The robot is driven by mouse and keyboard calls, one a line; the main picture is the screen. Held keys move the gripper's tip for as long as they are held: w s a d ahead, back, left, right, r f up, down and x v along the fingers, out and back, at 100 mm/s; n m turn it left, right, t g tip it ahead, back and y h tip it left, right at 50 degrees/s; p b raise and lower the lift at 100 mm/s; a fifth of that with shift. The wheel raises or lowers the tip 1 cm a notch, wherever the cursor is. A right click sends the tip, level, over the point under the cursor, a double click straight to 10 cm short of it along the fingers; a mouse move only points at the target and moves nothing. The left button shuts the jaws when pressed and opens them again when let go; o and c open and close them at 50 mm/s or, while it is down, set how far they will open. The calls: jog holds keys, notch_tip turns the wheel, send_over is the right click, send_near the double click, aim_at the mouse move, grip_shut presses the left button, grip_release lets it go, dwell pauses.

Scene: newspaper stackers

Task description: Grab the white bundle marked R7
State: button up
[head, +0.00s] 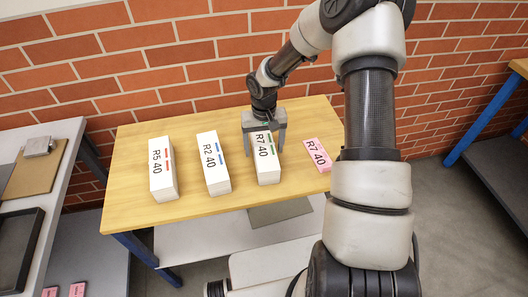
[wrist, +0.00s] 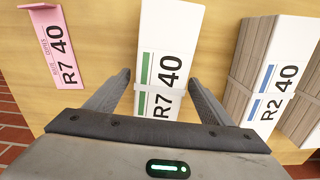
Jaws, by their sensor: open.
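The white bundle marked R7 40 (head: 267,163), with a green stripe, lies on the wooden table, third from the left. It also shows in the wrist view (wrist: 167,40), centred between my fingers. My gripper (head: 265,143) is open over the far end of this bundle, one finger on each side. In the wrist view the fingertips (wrist: 160,78) stand apart from the bundle's sides, with a gap on each side. How low the fingers reach is hard to tell.
A white bundle marked R2 40 (head: 213,165) lies left of it, and one marked R5 40 (head: 162,170) farther left. A pink R7 40 piece (head: 318,154) lies to the right. A brick wall (head: 120,70) stands behind the table (head: 125,205).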

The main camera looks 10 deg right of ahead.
jog(key=c, duration=1.8)
jog(key=shift+w+r, duration=0.1)
jog(key=shift+r, duration=0.05)
grip_shut()
